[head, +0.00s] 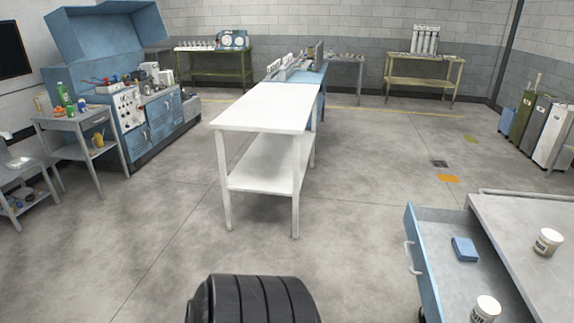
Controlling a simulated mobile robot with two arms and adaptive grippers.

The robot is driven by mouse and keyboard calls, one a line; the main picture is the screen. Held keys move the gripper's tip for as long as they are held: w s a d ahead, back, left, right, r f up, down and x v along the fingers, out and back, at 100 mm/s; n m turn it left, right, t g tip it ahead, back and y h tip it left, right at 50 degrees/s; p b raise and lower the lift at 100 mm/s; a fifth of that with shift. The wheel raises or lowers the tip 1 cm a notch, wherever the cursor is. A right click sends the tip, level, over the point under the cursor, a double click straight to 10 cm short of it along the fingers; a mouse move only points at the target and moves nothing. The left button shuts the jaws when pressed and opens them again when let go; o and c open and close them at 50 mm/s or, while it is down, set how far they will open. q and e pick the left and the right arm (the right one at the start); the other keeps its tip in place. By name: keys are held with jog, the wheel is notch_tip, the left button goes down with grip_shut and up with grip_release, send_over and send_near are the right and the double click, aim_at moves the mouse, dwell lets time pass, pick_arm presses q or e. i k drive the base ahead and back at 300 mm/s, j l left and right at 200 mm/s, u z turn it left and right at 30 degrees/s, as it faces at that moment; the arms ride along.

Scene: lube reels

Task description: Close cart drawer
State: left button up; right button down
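The cart (510,212) stands at the lower right with a grey top. Its drawer (441,255) is pulled out to the left, with a blue front panel and a pale handle (411,258) on the outer left side. A blue block (465,249) lies inside the drawer. A white labelled jar (486,310) appears to stand in the drawer near the bottom edge of the picture, which cuts it off. Neither of my grippers is in view.
Another white jar (547,242) stands on the cart top. A long white table (262,110) is in the middle, with open floor between it and the drawer. A blue workbench (150,115) and small grey tables are at left. Cabinets (540,128) stand at far right.

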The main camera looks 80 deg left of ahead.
aim_at(450, 288)
jog(key=u, duration=1.5)
